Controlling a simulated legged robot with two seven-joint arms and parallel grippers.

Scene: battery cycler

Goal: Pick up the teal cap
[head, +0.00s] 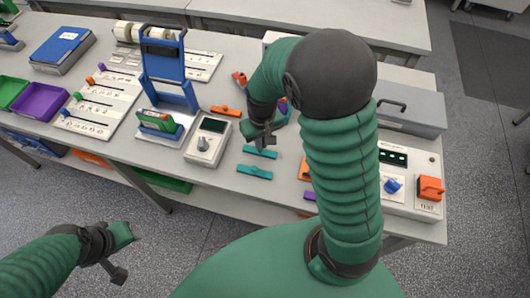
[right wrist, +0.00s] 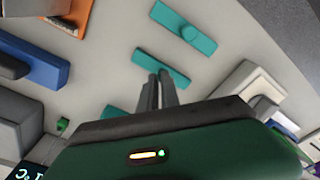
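Two long teal pieces lie on the bench in the head view. One teal piece (head: 260,152) is just below my right gripper (head: 265,135), and a second teal piece (head: 254,172) lies closer to the front edge. I cannot tell which is the cap. In the right wrist view a teal piece with a round knob (right wrist: 184,28) lies beyond the fingertips. Another teal piece (right wrist: 143,60) is partly hidden behind them. My right fingers (right wrist: 158,76) are close together, with nothing visibly held. My left gripper (head: 116,262) is low at left, off the bench; its finger gap is unclear.
A grey meter (head: 208,140) and a blue stand (head: 165,65) are left of the right gripper. A test box with an orange switch (head: 431,188) is at right. An orange piece (head: 226,111) lies nearby. My right arm hides part of the bench.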

